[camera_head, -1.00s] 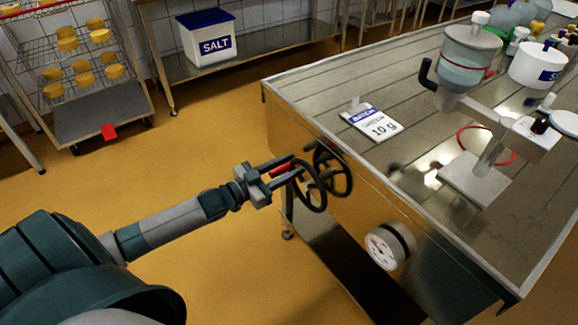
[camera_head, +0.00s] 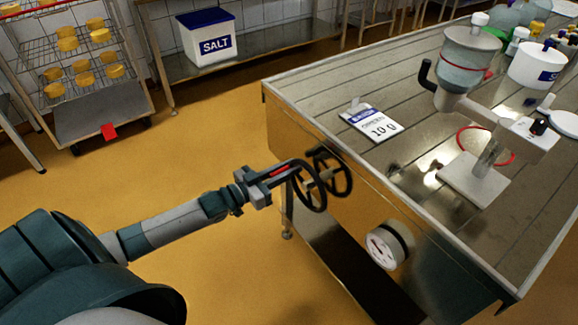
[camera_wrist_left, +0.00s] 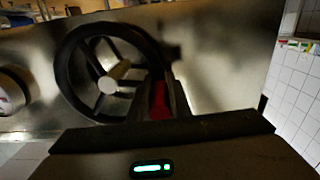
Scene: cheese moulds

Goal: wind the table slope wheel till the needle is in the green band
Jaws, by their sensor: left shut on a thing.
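The dark slope wheel (camera_head: 322,196) stands out from the side panel of the steel table (camera_head: 300,128), with a dark round shape behind it that may be its reflection. My left gripper (camera_head: 283,174) is shut on the wheel's red grip at the rim. In the left wrist view, the red grip (camera_wrist_left: 159,99) sits between the fingers, right of the wheel's pale hub (camera_wrist_left: 117,71). The round white gauge (camera_head: 384,249) is on the same panel, right of the wheel; its needle and band are too small to read surely. My right gripper is not in view.
A card (camera_head: 371,123), a stand with a grey vessel (camera_head: 468,65) and a white tub (camera_head: 540,65) are on the table. A cheese rack (camera_head: 100,112) and a salt bin (camera_head: 208,40) stand at the back.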

